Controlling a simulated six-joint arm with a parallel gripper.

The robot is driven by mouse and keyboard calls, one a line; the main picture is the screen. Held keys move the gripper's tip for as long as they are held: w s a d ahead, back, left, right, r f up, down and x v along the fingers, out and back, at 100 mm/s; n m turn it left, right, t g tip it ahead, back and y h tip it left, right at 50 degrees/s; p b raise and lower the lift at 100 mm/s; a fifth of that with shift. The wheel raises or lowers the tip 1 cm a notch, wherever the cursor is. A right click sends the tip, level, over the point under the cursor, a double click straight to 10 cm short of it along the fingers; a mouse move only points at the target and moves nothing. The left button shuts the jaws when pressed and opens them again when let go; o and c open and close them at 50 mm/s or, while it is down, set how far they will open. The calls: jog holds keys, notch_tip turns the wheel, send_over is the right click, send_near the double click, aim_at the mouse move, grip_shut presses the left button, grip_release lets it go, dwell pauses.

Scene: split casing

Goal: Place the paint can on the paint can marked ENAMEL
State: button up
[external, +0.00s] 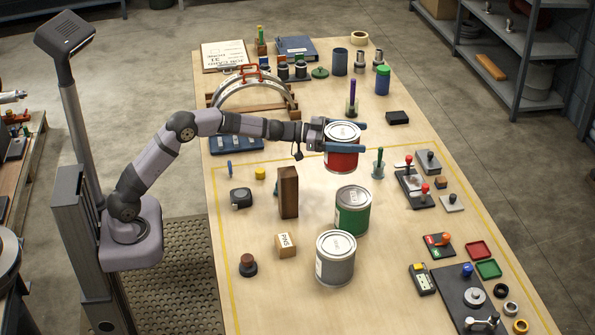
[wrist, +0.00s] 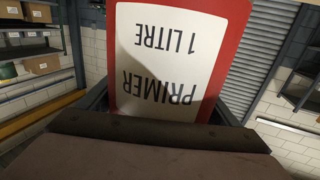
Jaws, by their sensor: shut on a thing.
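My gripper (external: 364,137) is shut on a red paint can (external: 341,160) with a pale lid, holding it upright, apparently above the table. In the wrist view its label (wrist: 165,55) reads PRIMER, 1 LITRE, upside down. A green paint can (external: 352,219) stands upright on the table, nearer the camera than the held can. A grey paint can (external: 335,265) stands just in front of it, to the left. Both have pale lids with markings too small to read, so I cannot tell which is marked ENAMEL. Their tops are clear.
A tall brown block (external: 288,192) stands left of the green can, and a PINS box (external: 286,245) left of the grey can. A green-based peg (external: 378,163) stands right of the held can. Fixtures with red knobs (external: 415,186) lie farther right. The table's front middle is fairly open.

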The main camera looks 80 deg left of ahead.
jog(key=s+d+r+m+g+h+p, duration=0.2)
jog(key=s+d+r+h+p, duration=0.15)
jog(key=d, duration=0.75)
jog(key=s+d+r+m+g+h+p, duration=0.15)
jog(key=d+r, duration=0.25)
jog(key=d, duration=0.6)
jog(key=s+d+r+m+g+h+p, duration=0.1)
jog(key=s+d+r+m+h+p, duration=0.2)
jog(key=d, duration=0.8)
jog(key=s+d+f+g+h+p, duration=0.1)
jog(key=s+d+f+g+p, duration=0.1)
jog(key=f, duration=0.8)
jog(key=shift+s+d+f+p, duration=0.25)
jog(key=shift+s+d+p, duration=0.1)
jog(key=shift+s, duration=0.2)
jog(key=shift+f+m, duration=0.2)
jog(key=shift+m, duration=0.05)
jog(key=o, duration=2)
jog(key=shift+f, duration=0.2)
jog(key=shift+s, duration=0.1)
